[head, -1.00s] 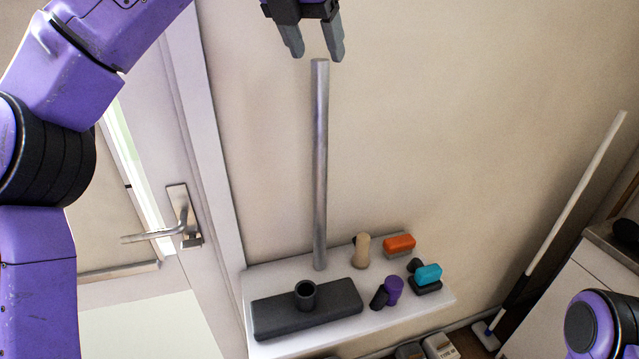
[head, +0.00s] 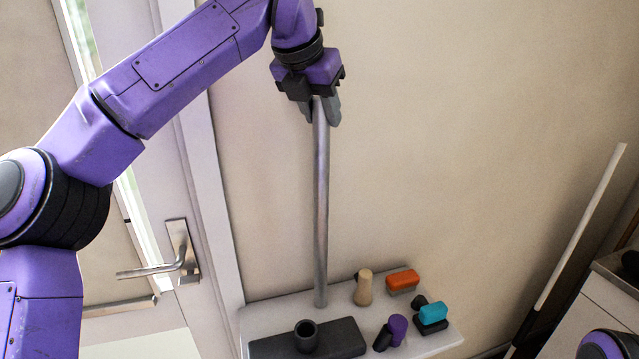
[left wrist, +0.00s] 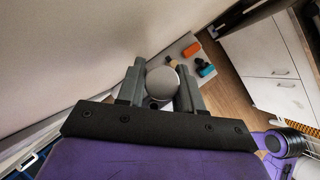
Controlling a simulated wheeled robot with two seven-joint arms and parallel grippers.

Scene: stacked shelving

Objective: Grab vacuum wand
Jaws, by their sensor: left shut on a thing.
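The vacuum wand (head: 321,200) is a long grey metal tube. It stands upright on a white shelf (head: 276,314) against the wall in the head view. My left gripper (head: 322,112) reaches down from above and is shut on the wand's upper end. In the left wrist view the wand's round top (left wrist: 161,82) sits between the two grey fingers of the left gripper (left wrist: 160,88). My right gripper is not in view.
A dark vacuum floor head (head: 340,338) with a round socket (head: 306,335) lies at the shelf's front. Beside it are a beige piece (head: 364,288), an orange brush (head: 402,281), a purple piece (head: 397,328) and a teal brush (head: 433,313). A door handle (head: 184,260) is left; a mop (head: 580,240) leans right.

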